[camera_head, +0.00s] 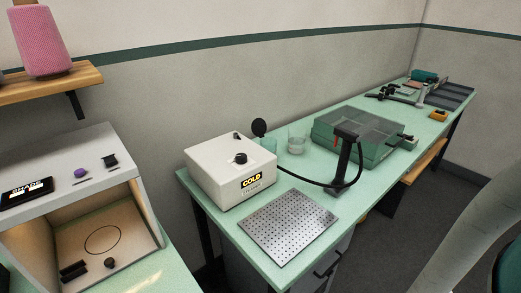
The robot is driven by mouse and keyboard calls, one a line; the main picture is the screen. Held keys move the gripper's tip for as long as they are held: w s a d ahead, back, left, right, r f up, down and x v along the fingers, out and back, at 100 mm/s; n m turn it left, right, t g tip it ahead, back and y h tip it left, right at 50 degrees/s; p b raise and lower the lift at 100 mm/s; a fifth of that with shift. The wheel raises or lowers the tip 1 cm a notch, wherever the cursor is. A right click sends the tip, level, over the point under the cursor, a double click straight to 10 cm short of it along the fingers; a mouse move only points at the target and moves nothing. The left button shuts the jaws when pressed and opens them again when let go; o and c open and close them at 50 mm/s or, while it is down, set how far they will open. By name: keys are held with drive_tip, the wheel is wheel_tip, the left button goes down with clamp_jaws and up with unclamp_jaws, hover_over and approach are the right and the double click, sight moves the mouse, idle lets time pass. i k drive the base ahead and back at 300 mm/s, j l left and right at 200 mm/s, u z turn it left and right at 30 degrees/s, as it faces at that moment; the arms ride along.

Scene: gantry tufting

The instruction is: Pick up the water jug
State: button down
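No clearly recognizable water jug shows. A small clear cup-like vessel (297,142) stands upright on the green table, behind the white box marked COLD. A second see-through greenish vessel (269,146) stands just left of it, partly hidden by the white box. I cannot tell whether either one is the water jug. My gripper is not in view.
A black stand (343,165) with a hose rises before a green case (362,136). An open lit cabinet (75,205) stands at left. Grey floor (405,215) shows at right.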

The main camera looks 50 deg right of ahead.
sight(297, 137)
drive_tip(key=z, duration=1.35)
